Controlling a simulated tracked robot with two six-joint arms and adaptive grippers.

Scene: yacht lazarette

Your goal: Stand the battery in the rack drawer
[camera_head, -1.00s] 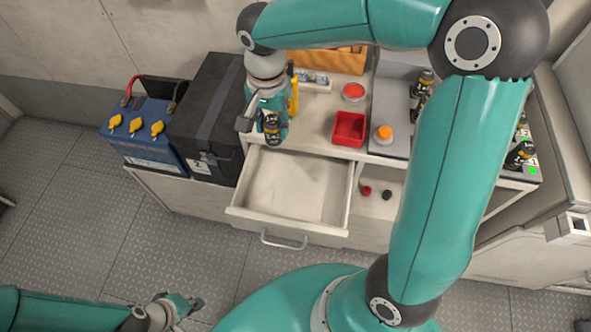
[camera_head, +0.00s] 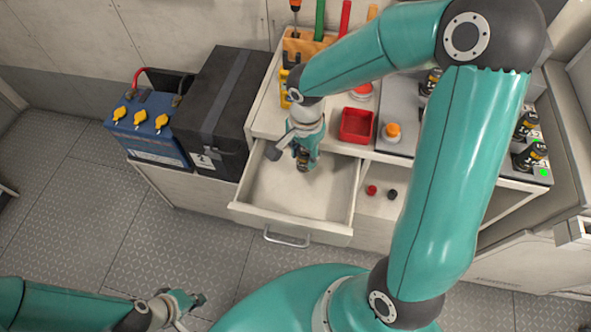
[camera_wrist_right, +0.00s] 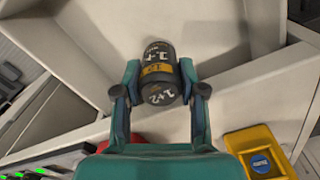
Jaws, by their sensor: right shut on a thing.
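The battery is a black cylinder with a yellow band and white markings (camera_wrist_right: 158,72). It also shows small in the head view (camera_head: 303,160). My right gripper (camera_wrist_right: 159,92) is shut on it, one finger on each side. In the head view the right gripper (camera_head: 303,150) holds it over the rear of the open rack drawer (camera_head: 333,190). I cannot tell whether the battery touches the drawer floor. The drawer is pale, pulled out and otherwise looks empty. My left gripper (camera_head: 190,303) is low at the left over the floor; its fingers are too small to read.
A red tray (camera_head: 356,125) and an orange-topped knob (camera_head: 392,130) sit on the worktop behind the drawer. More black batteries (camera_head: 530,155) stand in the charger at right. A black box (camera_head: 215,105) and a blue battery (camera_head: 150,125) stand at left.

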